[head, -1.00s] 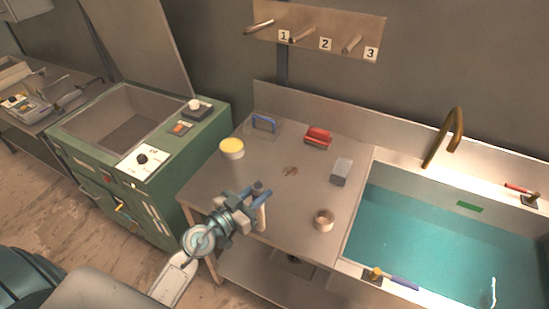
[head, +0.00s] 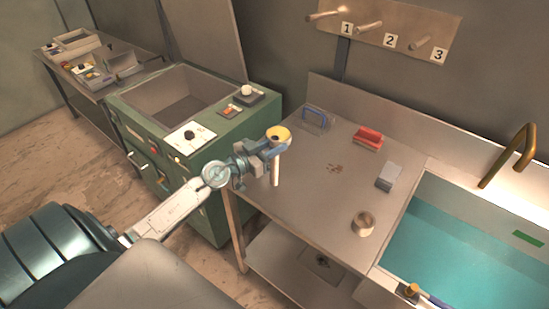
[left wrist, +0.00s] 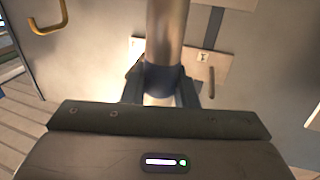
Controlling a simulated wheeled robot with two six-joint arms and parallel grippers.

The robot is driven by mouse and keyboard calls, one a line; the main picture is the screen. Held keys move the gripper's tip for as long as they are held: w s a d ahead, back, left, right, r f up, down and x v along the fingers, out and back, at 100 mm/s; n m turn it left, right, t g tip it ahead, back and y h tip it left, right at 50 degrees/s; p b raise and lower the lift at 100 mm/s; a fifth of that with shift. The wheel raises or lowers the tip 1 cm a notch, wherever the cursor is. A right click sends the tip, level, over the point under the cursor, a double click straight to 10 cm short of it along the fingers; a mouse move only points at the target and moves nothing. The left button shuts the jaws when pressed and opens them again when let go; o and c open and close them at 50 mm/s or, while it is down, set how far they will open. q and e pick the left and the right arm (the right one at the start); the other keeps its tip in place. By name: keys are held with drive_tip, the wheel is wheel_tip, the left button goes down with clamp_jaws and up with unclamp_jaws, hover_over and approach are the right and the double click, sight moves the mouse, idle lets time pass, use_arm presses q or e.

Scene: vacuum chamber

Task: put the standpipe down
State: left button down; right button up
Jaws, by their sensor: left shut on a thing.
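My left gripper (head: 272,148) is shut on the standpipe (head: 276,172), a pale metal tube held about upright over the left part of the steel worktop (head: 315,205). I cannot tell whether its lower end touches the worktop. In the left wrist view the standpipe (left wrist: 167,28) rises between the fingers (left wrist: 160,92), with a dark collar at the grip. My right gripper is not in view.
A blue-handled item (head: 315,118), a red block (head: 368,138), a grey block (head: 389,176) and a round cup (head: 363,223) stand on the worktop. The water-filled sink (head: 455,250) is to the right, the green cabinet (head: 215,125) to the left. The worktop's front middle is clear.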

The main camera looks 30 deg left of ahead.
sight(274, 162)
use_arm(q)
wheel_tip(274, 162, down, 4)
drive_tip(key=shift+w+r+b, duration=0.1)
drive_tip(key=shift+r+b, duration=0.15)
drive_tip(key=shift+b, duration=1)
drive_tip(key=c, duration=1.6)
unclamp_jaws()
drive_tip(key=shift+f, duration=0.15)
drive_tip(key=o, duration=0.5)
drive_tip(key=shift+c, duration=0.2)
